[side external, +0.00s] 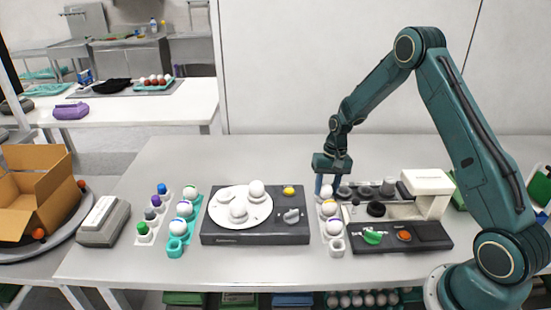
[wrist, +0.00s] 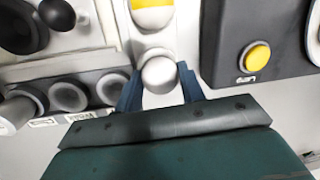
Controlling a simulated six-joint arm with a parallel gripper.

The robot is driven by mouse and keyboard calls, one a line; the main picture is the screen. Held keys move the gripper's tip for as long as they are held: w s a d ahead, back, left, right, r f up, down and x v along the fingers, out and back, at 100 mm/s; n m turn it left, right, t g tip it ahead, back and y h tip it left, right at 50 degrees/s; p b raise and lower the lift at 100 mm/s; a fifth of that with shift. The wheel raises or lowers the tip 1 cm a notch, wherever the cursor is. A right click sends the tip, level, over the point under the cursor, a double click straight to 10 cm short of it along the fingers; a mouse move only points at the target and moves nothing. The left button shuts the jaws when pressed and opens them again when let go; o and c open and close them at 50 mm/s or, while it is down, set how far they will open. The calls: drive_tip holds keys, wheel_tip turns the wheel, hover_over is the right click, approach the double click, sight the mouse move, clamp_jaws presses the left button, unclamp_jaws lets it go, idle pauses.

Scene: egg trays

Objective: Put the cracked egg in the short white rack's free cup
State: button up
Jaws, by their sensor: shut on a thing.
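My gripper (side external: 325,185) is low over the far end of the short white rack (side external: 337,251). Its blue fingers are shut on a white egg (side external: 326,192), also between the fingers (wrist: 158,92) in the wrist view (wrist: 158,72). I cannot make out a crack on it, nor whether it still rests in a cup. The rack also holds a yellow-banded egg (side external: 329,208) in the middle and a white egg (side external: 333,227) nearer the front. The rack's front cup is empty. The yellow-banded egg shows ahead of the fingers in the wrist view (wrist: 152,14).
A dark turntable (side external: 255,238) with white eggs on its platter stands left of the rack. A teal rack (side external: 176,247) with banded eggs is farther left. A black and white machine (side external: 430,240) stands close on the right. The table front is clear.

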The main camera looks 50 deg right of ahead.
idle(0.3)
drive_tip(key=o, duration=0.7)
drive_tip(key=shift+r, duration=0.1)
drive_tip(key=r, duration=0.4)
drive_tip(key=d+r, duration=0.1)
drive_tip(key=r, duration=0.4)
drive_tip(key=d+r, duration=0.1)
drive_tip(key=r, duration=0.3)
drive_tip(key=shift+d+r, duration=0.15)
drive_tip(key=shift+r, duration=0.1)
